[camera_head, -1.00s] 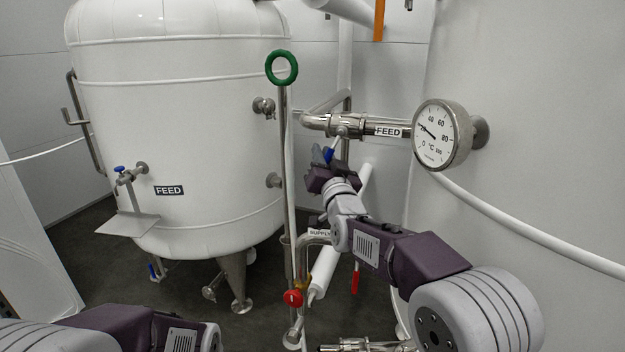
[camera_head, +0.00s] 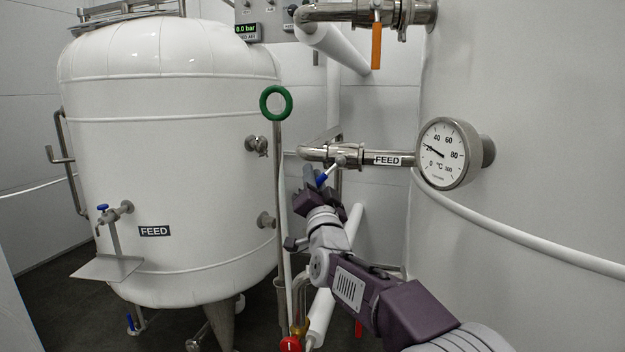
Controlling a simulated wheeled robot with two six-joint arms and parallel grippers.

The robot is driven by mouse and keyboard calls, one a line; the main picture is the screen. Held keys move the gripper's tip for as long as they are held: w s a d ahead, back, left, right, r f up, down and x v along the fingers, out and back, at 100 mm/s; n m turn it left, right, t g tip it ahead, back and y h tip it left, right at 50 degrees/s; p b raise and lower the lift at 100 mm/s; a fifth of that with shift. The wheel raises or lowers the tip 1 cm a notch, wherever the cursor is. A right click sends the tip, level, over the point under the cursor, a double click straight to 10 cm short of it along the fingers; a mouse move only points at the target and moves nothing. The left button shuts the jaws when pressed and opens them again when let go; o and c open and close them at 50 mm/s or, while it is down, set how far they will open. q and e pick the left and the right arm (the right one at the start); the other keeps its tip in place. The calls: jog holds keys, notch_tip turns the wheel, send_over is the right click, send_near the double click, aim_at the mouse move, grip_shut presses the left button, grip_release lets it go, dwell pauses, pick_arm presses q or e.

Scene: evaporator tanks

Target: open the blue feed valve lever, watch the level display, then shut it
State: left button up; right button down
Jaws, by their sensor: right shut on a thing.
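The blue feed valve lever (camera_head: 322,179) hangs at a slant below the valve on the steel pipe with the FEED label (camera_head: 387,160). My right gripper (camera_head: 314,182) is shut on this lever, and its fingers hide part of it. My left gripper is out of view. A green-lit display (camera_head: 246,30) at the top reads 0.0 bar, so it shows pressure. I see no display that I can make out as the level display.
The white FEED tank (camera_head: 165,180) stands on the left, with a small blue-handled tap (camera_head: 103,208). A green ring handle (camera_head: 276,103) stands left of my right gripper. A dial gauge (camera_head: 442,154) sits at right, and an orange lever (camera_head: 376,45) hangs above.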

jog(key=shift+r, duration=0.1)
jog(key=c, duration=1.4)
grip_release()
jog(key=shift+s, duration=0.1)
jog(key=b+v, duration=0.1)
jog(key=v, duration=0.8)
